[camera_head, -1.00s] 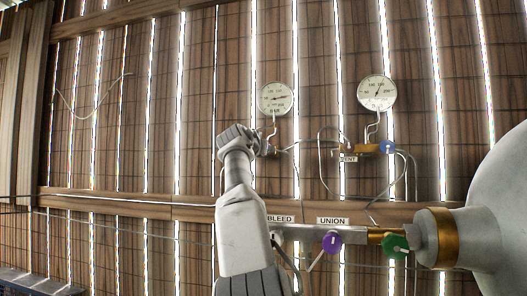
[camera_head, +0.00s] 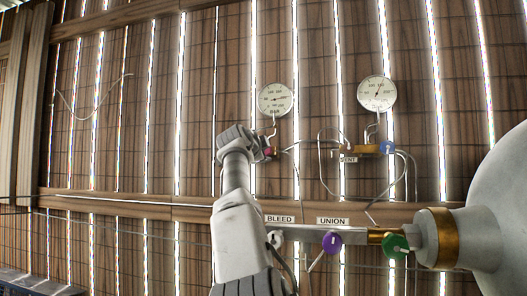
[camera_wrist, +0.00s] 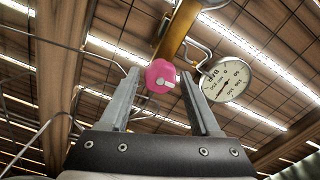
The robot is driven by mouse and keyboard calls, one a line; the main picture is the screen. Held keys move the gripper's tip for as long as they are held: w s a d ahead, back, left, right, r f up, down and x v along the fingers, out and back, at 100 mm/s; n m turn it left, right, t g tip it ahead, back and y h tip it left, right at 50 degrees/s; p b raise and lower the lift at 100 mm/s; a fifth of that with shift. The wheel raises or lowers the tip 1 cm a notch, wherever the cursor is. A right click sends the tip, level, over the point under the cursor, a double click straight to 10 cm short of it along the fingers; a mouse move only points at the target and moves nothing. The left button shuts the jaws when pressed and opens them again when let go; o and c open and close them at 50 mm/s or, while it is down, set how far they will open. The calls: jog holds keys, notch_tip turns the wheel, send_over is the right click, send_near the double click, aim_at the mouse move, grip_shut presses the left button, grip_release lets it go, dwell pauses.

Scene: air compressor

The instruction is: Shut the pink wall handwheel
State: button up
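The pink wall handwheel (camera_wrist: 160,76) shows in the wrist view as a round pink knob with a pale mark, ahead of my gripper. In the head view only a small part of it (camera_head: 268,151) shows beside the end of my arm. My gripper (camera_wrist: 157,92) is open, with one finger on each side of the handwheel in the wrist picture.
A gauge (camera_head: 275,99) hangs above the handwheel. Another gauge (camera_head: 377,93) and a blue handwheel (camera_head: 388,147) are to the right. A purple handwheel (camera_head: 332,242), a green handwheel (camera_head: 396,246) and a big pale tank (camera_head: 495,215) are lower right. Thin pipes run along the wall.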

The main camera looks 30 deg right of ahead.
jog(key=shift+o, duration=0.4)
jog(key=b+v, duration=0.4)
jog(key=v, duration=0.2)
jog(key=shift+b, duration=0.3)
